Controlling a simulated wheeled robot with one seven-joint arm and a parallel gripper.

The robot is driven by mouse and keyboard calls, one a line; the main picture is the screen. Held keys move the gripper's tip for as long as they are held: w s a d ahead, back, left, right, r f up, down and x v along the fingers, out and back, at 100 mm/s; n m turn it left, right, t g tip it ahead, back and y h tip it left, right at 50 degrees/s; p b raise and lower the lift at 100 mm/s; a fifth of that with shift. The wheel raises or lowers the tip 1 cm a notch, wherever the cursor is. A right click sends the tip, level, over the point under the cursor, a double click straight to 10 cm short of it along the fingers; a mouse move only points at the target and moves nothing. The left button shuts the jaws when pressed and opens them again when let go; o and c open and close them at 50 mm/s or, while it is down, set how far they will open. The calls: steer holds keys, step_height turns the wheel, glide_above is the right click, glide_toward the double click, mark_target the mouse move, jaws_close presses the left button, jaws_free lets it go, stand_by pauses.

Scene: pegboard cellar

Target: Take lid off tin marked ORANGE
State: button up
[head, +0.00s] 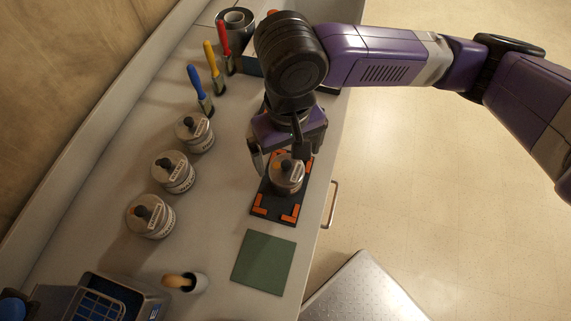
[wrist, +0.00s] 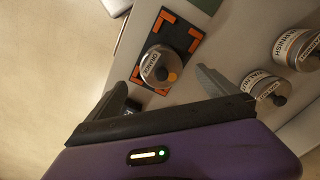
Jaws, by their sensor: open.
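The tin marked ORANGE (wrist: 158,66) is a small metal tin with a black knob on its lid and an orange dot. In the head view the tin (head: 287,176) stands upright on a dark mat with orange corner marks (head: 262,208). Its lid appears to be on. My gripper (head: 277,158) is open and empty above and beside the tin. In the wrist view the fingers (wrist: 165,88) are spread wide, with the tin just beyond them, between their lines. Part of the tin's far side is hidden by my gripper in the head view.
Three similar knobbed tins (head: 173,172) stand in a row at left.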

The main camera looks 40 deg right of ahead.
mark_target(287, 164)
steer(key=shift+w+f, duration=0.1)
steer(key=shift+f, duration=1.75)
steer(key=c, duration=1.5)
steer(key=shift+o, duration=0.2)
steer(key=shift+r, duration=0.15)
